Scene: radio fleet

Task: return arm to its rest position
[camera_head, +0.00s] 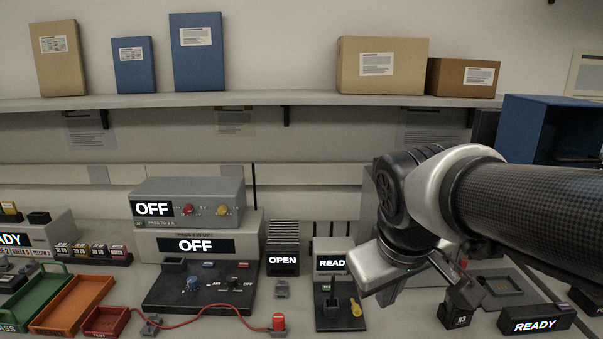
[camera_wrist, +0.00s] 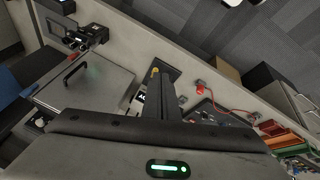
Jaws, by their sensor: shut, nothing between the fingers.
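My arm reaches in from the right in the head view, over the right part of the bench. My gripper (camera_head: 388,292) is at its end, low in front of the grey box; its fingers are mostly hidden by the silver wrist housing. In the wrist view the fingers of my gripper (camera_wrist: 161,80) stand together as one dark bar, with nothing held between them. They hang above the bench, near a small black stand with a yellow knob (camera_head: 356,308).
Grey OFF boxes (camera_head: 225,245), a black control panel (camera_head: 160,300) with a red cable, and green and orange trays (camera_head: 72,303) fill the left. A READY unit (camera_head: 535,319) and a small black device (camera_head: 457,313) lie close right of the wrist. A shelf (camera_head: 250,99) with boxes runs behind.

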